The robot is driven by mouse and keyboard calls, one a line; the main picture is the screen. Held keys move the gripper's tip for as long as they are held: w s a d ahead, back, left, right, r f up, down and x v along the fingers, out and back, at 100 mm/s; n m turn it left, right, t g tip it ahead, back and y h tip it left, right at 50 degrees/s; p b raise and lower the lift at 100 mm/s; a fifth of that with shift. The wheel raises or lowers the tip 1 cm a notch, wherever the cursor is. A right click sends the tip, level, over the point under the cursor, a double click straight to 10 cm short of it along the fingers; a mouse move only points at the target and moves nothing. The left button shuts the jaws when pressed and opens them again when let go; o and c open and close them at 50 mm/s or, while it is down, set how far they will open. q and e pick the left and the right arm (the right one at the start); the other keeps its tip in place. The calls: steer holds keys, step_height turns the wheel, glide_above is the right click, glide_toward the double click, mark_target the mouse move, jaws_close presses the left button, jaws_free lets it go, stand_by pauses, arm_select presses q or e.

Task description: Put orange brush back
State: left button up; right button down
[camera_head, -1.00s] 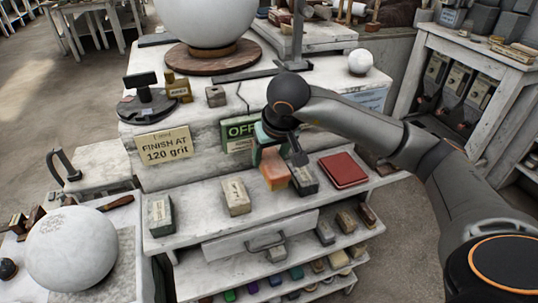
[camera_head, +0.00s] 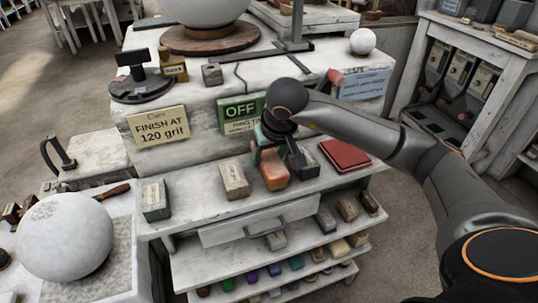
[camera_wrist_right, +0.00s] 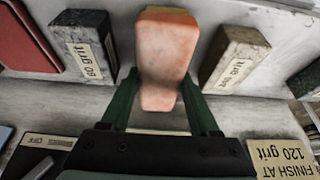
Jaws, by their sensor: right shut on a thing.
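The orange brush (camera_head: 274,175) is an orange block with a paler end. My right gripper (camera_head: 272,155) is shut on it above the white shelf (camera_head: 190,213), between two labelled grit blocks. In the right wrist view, the gripper's green fingers (camera_wrist_right: 160,78) press on both sides of the brush (camera_wrist_right: 165,60). A dark grit block (camera_wrist_right: 85,40) and a tan grit block (camera_wrist_right: 236,58) stand apart from it on either side. I cannot tell whether its underside touches the shelf. My left gripper is in neither view.
A red flat book-like item (camera_head: 345,155) lies right of the brush. A tan block (camera_head: 234,180) and a grey-green block (camera_head: 155,200) stand to its left. Behind are the marble bench front and a green OFF sign (camera_head: 238,108). Lower shelves hold several brushes.

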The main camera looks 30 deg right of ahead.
steer(key=shift+f+b, duration=0.55)
steer(key=shift+f, duration=0.05)
steer(key=shift+c, duration=0.2)
jaws_free()
steer(key=v, duration=1.2)
steer(key=shift+s+r, duration=0.15)
steer(key=shift+r, duration=0.1)
